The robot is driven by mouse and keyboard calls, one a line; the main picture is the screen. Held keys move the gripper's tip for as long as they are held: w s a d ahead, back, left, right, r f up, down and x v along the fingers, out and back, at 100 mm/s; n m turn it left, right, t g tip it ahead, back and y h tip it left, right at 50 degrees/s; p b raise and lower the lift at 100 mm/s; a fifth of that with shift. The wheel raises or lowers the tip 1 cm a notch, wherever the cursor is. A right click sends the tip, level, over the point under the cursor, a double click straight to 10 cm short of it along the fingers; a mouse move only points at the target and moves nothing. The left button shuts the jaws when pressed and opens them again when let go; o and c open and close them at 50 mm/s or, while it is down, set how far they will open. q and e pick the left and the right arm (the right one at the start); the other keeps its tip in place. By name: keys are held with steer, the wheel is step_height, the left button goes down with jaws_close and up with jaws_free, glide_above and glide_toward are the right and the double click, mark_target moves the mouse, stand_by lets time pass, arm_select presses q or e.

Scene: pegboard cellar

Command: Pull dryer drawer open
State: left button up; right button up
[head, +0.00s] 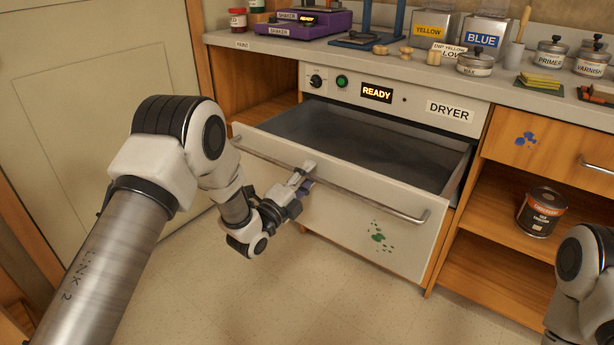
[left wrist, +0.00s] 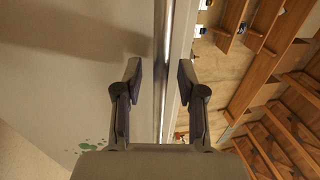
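The dryer drawer (head: 340,215) is pulled out, and its empty-looking dark grey inside shows below the white DRYER panel (head: 450,109). A long metal bar handle (head: 370,196) runs across its white front. My left gripper (head: 304,177) is at the left-middle part of this handle. In the left wrist view the fingers of my left gripper (left wrist: 159,85) stand apart on either side of the handle bar (left wrist: 163,60), with gaps visible, so it is open around the bar. My right arm shows at the lower right of the head view; its gripper is out of view.
The counter above holds a purple shaker (head: 296,24), yellow and blue tins (head: 483,30) and several jars. An open shelf to the right holds a dark can (head: 540,212). A cream door (head: 90,100) is at left. The floor (head: 330,300) in front of the drawer is clear.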

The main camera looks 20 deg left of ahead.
arm_select(q)
steer(key=v, duration=1.2)
